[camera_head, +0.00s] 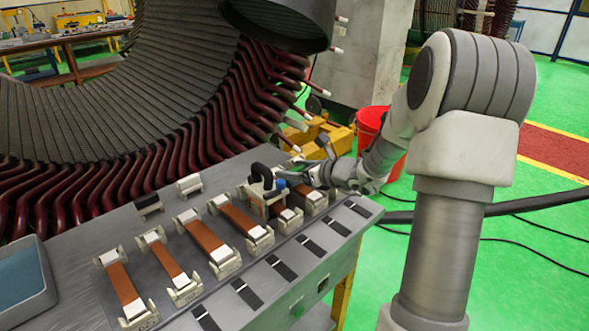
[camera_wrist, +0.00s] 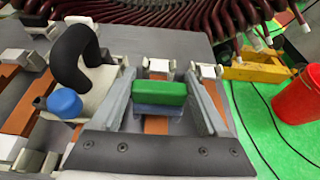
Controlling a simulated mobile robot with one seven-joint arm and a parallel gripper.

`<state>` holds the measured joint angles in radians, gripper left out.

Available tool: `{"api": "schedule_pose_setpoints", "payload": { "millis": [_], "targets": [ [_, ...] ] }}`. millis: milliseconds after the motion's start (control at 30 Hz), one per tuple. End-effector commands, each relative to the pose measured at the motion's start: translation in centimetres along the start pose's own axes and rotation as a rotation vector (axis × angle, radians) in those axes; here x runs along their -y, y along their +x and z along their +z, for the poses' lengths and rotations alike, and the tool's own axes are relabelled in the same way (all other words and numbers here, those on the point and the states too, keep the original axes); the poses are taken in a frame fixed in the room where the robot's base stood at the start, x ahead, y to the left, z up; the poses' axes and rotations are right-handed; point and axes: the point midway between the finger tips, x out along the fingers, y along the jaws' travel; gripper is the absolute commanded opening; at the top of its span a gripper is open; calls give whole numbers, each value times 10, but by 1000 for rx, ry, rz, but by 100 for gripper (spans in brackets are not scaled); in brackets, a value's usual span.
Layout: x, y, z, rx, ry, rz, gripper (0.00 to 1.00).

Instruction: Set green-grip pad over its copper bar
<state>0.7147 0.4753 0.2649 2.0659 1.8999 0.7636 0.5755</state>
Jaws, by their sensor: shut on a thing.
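My gripper (camera_wrist: 163,92) is shut on the green-grip pad (camera_wrist: 160,92), a green block on a blue-grey base, with one finger on each side of it. The pad lies in line with a copper bar (camera_wrist: 157,125), which shows in front of and behind it. I cannot tell whether the pad touches the bar. In the head view my gripper (camera_head: 290,184) is low over the right end of the row of bars, and the pad is hard to make out there.
A fixture with a black arched handle (camera_wrist: 72,58) and blue knob (camera_wrist: 64,103) stands just left of my gripper. Another copper bar (camera_wrist: 212,92) lies to the right. Several bars fill the bench to the left. The stator (camera_head: 120,110) rises behind; a red bucket (camera_head: 374,135) stands beyond.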

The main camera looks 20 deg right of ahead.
Motion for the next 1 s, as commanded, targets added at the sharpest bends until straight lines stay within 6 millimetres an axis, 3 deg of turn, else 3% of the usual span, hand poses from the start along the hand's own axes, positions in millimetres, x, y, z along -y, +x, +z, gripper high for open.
{"api": "schedule_pose_setpoints", "payload": {
  "millis": [333, 367, 467, 767, 867, 1000],
  "targets": [
    [0, 1, -3, 0, 0, 0, 19],
    [0, 1, -3, 0, 0, 0, 81],
    [0, 1, -3, 0, 0, 0, 99],
    [0, -1, -3, 0, 0, -1, 100],
    [1, -10, -2, -1, -2, -3, 100],
    [1, -36, -2, -1, -2, -5, 100]
  ]
}}
